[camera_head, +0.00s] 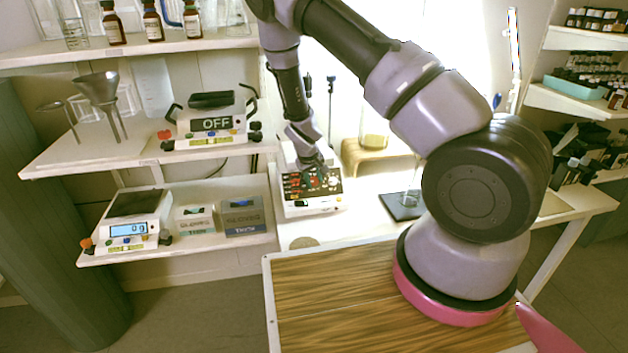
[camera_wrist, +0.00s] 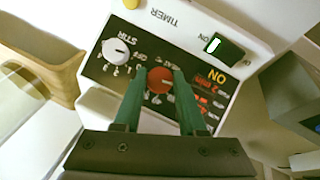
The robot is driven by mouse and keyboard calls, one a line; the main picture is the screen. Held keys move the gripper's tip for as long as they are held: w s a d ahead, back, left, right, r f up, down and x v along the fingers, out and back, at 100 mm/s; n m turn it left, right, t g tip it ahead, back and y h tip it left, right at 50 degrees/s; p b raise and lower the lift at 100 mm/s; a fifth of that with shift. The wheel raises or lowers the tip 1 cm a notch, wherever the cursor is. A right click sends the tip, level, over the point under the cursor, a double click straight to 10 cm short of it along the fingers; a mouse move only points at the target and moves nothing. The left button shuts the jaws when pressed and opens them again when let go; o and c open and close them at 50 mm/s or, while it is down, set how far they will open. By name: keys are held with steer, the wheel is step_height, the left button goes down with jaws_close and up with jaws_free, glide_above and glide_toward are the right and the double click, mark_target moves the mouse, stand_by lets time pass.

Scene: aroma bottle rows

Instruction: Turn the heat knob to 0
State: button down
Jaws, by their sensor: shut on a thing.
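The heat knob (camera_wrist: 161,80) is a round red knob on the black front panel of a white hotplate device (camera_head: 312,208). In the wrist view my gripper (camera_wrist: 160,82) has its two green fingers on either side of the red knob, shut on it. In the head view my gripper (camera_head: 314,168) reaches down to the panel and hides most of the knob. A white stir knob (camera_wrist: 116,50) sits to the left of it on the same panel. The scale marks around the red knob are partly hidden by the fingers, so its exact setting is unclear.
A scale (camera_head: 132,222) and an "OFF" device (camera_head: 211,124) stand on shelves to the left.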

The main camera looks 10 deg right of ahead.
steer(key=shift+c, duration=2.3)
jaws_free()
steer(key=v, duration=1)
steer(key=shift+s+a+r, duration=0.15)
steer(key=shift+s+r, duration=0.05)
steer(key=shift+r, duration=0.1)
